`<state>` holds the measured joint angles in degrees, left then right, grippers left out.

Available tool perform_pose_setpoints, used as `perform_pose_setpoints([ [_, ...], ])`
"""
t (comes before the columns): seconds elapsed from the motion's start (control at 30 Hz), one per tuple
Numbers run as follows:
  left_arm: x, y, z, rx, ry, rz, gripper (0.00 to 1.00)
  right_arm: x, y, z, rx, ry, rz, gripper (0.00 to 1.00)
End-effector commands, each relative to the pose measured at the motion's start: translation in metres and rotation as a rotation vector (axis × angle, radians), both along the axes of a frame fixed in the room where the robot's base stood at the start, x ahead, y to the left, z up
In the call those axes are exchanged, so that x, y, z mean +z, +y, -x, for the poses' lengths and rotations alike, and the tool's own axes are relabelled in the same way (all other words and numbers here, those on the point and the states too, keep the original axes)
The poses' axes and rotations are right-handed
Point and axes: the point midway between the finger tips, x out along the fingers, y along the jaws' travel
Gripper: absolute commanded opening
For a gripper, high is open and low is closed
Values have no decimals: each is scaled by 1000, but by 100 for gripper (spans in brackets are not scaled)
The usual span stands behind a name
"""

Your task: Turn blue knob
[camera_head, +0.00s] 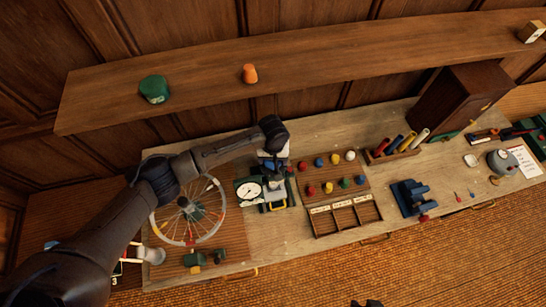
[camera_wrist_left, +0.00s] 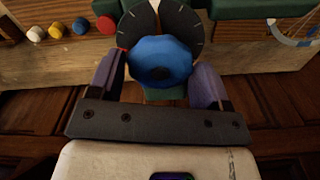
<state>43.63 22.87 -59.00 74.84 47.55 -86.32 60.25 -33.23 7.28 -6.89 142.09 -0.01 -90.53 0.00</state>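In the head view my left gripper (camera_head: 268,152) is over the device with the white round gauge (camera_head: 249,190), and the knob is mostly hidden there. A small dark piece at the bottom edge may be my right gripper (camera_head: 367,303); its fingers cannot be made out.
A spoked wheel (camera_head: 190,212) lies left of the device. A board with several coloured pegs (camera_head: 337,178) and a three-part tray (camera_head: 345,215) are to the right. A blue vise-like block (camera_head: 412,197) stands farther right. A long wooden shelf (camera_head: 320,65) runs behind.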

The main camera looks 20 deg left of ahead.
Motion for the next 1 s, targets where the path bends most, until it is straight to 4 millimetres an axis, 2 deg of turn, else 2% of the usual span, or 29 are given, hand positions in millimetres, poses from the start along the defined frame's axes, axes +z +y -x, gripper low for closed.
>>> perform_pose_setpoints([
  [0.03,0,0,0,0,0,0,66,0,0,0,-1,0,0,43],
  [0.3,0,0,0,0,0,0,42,0,2,0,-4,0,-7,43],
  [0.67,0,0,0,-89,0,0,42,0,3,0,-7,0,-11,43],
  [1.0,0,0,0,-380,0,1,42,0,2,0,-5,0,-8,43],
])
